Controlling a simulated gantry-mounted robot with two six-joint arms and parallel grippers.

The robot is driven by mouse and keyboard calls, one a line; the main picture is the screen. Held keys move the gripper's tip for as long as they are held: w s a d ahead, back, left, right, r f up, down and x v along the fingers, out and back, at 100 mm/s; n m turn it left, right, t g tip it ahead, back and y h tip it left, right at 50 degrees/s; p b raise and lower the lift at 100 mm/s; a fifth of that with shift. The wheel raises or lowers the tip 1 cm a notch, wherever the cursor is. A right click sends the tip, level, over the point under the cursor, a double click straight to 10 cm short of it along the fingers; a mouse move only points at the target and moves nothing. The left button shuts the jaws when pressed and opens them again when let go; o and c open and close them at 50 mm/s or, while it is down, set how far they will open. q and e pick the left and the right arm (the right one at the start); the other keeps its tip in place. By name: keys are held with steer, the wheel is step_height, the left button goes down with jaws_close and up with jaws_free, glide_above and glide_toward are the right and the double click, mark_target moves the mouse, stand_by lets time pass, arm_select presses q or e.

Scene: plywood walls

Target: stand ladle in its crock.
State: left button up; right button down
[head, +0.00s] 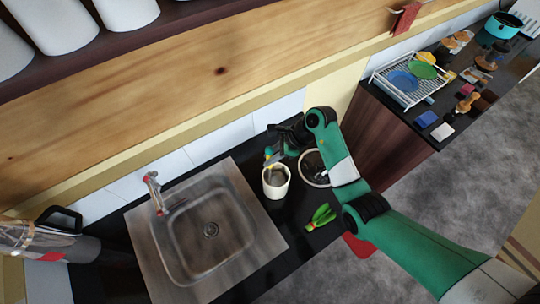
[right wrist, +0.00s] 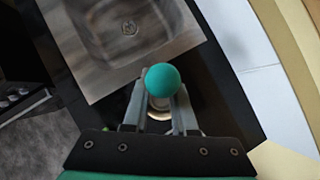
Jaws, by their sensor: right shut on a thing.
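My right gripper (head: 275,152) is behind the cream crock (head: 276,188) in the head view, close to its far rim. In the right wrist view, a round teal end (right wrist: 162,80), which looks like part of the ladle, sits between the fingers. The gripper is shut on it. The rest of the ladle is hidden or too small to make out. A pale rim (right wrist: 160,113) shows below the teal end in the wrist view, probably the crock's. I cannot tell whether the ladle is inside the crock. My left gripper is not in view.
A steel sink (head: 210,228) with a tap (head: 154,190) lies left of the crock. A pale-rimmed round vessel (head: 312,170) stands right of it, partly behind my arm. A green-handled tool (head: 320,216) lies in front. A dish rack (head: 405,82) is on the far-right counter.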

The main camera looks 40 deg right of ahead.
steer(key=c, duration=0.6)
jaws_free()
steer(key=shift+c, duration=0.2)
steer(key=p+v, duration=0.2)
steer(key=v, duration=0.9)
steer(key=shift+r, duration=0.3)
